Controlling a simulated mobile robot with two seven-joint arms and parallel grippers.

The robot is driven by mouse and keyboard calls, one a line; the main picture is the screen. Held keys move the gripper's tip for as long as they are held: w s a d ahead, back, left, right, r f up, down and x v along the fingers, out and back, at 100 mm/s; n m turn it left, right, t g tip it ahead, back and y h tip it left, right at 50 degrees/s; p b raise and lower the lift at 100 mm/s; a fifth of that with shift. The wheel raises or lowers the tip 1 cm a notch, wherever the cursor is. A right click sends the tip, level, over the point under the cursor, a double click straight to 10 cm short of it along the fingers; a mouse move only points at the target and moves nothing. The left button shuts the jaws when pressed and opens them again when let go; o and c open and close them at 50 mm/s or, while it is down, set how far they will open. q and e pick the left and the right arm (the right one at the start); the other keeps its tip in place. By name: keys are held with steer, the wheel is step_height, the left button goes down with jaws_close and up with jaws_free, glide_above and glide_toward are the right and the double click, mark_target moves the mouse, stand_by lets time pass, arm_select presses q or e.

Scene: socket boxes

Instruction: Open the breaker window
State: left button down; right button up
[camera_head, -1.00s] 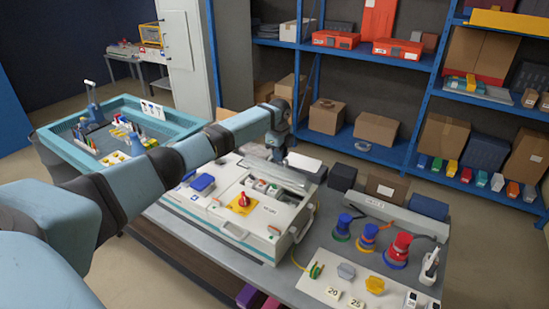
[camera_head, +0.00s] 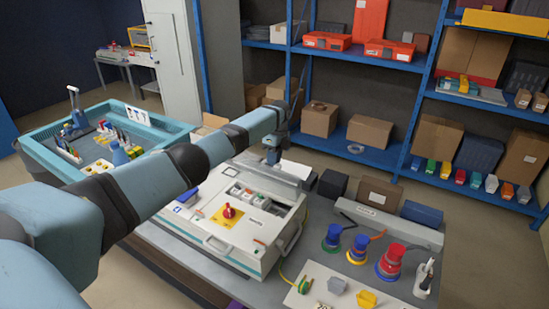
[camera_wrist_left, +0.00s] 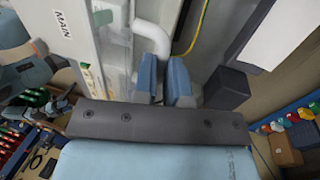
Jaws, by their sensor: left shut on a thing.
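The white socket box (camera_head: 180,222), with a red rotary switch on a yellow plate (camera_head: 227,213), stands on the grey bench. The clear breaker window (camera_head: 268,178) stands raised along the box's far side, with the breakers (camera_head: 245,194) uncovered in front of it. My left gripper (camera_head: 272,154) is at the window's upper edge, seen from behind the arm. In the left wrist view, its blue fingers (camera_wrist_left: 164,82) are shut beside the clear pane (camera_wrist_left: 116,62), with a white curved bar just beyond. The exact grip point is partly hidden. My right gripper is not in view.
Blue, yellow and red sockets (camera_head: 391,262) stand on the bench to the right, near a dark box (camera_head: 333,184) and a cardboard box (camera_head: 378,193). A teal tray (camera_head: 165,123) of tools is at left. Blue shelves (camera_head: 375,156) stand behind.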

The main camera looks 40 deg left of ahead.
arm_select(q)
steer(key=shift+s, duration=0.1)
steer(key=c, duration=1.2)
jaws_free()
steer(key=shift+o, duration=0.2)
steer(key=shift+r, duration=0.3)
steer(key=b+v, duration=0.2)
steer(key=v, duration=1.1)
steer(key=shift+a, duration=0.1)
